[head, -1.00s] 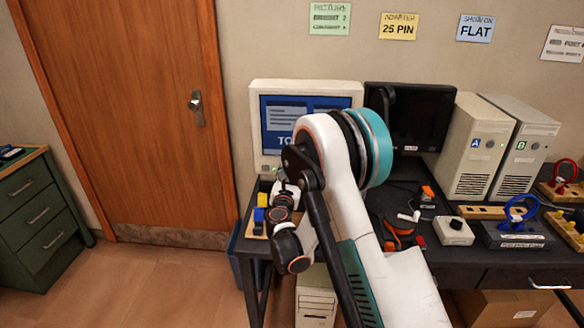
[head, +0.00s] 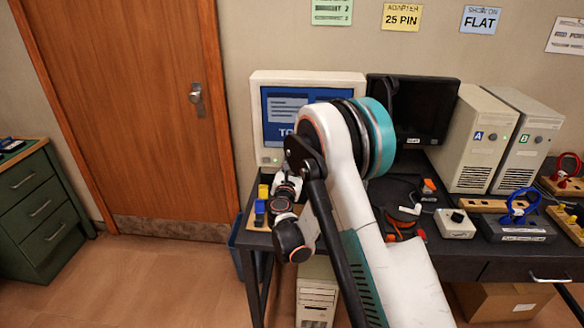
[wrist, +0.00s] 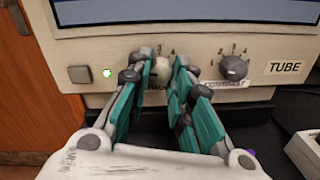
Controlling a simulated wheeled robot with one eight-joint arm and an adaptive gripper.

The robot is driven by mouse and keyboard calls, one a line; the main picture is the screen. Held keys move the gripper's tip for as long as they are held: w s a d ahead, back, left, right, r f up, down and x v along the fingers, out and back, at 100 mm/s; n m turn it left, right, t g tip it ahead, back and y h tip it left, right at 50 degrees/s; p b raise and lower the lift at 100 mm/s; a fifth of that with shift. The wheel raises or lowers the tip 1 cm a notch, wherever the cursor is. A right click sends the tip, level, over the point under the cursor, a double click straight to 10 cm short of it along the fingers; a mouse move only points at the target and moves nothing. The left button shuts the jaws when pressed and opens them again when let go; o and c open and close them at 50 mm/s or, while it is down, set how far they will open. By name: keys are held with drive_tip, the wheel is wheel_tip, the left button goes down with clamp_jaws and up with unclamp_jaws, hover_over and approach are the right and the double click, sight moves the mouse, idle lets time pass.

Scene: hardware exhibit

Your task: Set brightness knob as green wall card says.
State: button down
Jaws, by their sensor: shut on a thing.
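The green wall card (head: 332,11) is cut off by the top edge of the head view, and its small text is too blurred to read surely. The cream monitor (head: 257,120) stands at the table's left end. In the wrist view, my gripper (wrist: 162,72) is shut on the pale left knob (wrist: 161,66), the brightness knob, below the screen. My fingers cover most of its label and part of its scale. The right knob (wrist: 234,68), dark grey, has a numbered scale and stands clear of my fingers. In the head view my arm hides my fingertips and the knobs.
A green light (wrist: 107,73) and a square button (wrist: 79,74) are left of my fingers. A black monitor (head: 425,108), two towers (head: 476,138) and small parts fill the table to the right. A wooden door (head: 130,100) is at left, with open floor before it.

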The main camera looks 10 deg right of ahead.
drive_tip(key=m+b, duration=0.1)
drive_tip(key=m, duration=0.5)
drive_tip(key=shift+m, duration=0.3)
idle(0.4)
drive_tip(key=c, duration=1.4)
unclamp_jaws()
drive_tip(key=v, duration=1.2)
drive_tip(key=shift+d+r, duration=0.1)
drive_tip(key=shift+r, duration=0.15)
drive_tip(key=shift+m, duration=0.3)
